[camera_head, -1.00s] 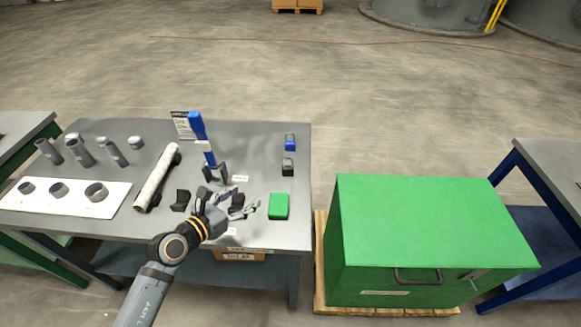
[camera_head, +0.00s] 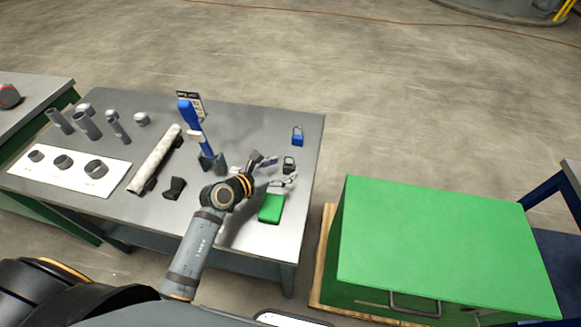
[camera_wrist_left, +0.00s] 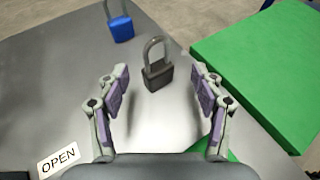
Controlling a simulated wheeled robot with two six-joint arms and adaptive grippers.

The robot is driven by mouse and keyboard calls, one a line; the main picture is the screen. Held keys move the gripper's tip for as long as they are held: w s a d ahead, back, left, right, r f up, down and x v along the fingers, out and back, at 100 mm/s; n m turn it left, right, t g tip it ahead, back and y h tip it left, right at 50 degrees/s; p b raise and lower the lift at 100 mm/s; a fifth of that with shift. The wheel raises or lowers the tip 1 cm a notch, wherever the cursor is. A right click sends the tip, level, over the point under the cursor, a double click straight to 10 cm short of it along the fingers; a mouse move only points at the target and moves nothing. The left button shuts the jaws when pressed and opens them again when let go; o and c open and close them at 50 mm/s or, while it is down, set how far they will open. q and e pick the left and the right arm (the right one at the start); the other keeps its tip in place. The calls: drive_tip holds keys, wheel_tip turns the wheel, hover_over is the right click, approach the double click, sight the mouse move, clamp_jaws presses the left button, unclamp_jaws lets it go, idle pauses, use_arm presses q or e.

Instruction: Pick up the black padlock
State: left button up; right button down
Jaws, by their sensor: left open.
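The black padlock (camera_head: 289,165) stands on the grey table near its right edge, with its shackle up. In the left wrist view the black padlock (camera_wrist_left: 157,74) is ahead of and between the two fingers, apart from both. My left gripper (camera_head: 276,171) is open and empty, just to the left of the padlock. Its fingers also show in the left wrist view (camera_wrist_left: 160,100), spread wide. My right gripper is not in view.
A blue padlock (camera_head: 298,136) stands beyond the black one. A green block (camera_head: 271,208) lies in front, close to my left gripper. A blue-handled tool (camera_head: 190,114) stands to the left. A large green box (camera_head: 440,240) is right of the table (camera_head: 250,115).

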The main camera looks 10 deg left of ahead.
sight(291, 164)
use_arm(q)
drive_tip(key=shift+w+d, duration=0.1)
drive_tip(key=shift+w, duration=0.2)
drive_tip(key=p+x, duration=0.1)
drive_tip(key=x, duration=0.3)
drive_tip(key=shift+f, duration=0.1)
drive_tip(key=shift+w+f, duration=0.15)
drive_tip(key=shift+w, duration=0.15)
drive_tip(key=shift+s, duration=0.1)
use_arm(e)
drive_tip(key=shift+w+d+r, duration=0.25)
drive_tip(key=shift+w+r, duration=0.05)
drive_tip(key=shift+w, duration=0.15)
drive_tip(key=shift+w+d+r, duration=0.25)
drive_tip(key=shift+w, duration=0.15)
use_arm(q)
drive_tip(key=shift+c, duration=0.8)
drive_tip(key=c, duration=1.1)
drive_tip(key=shift+c, duration=0.2)
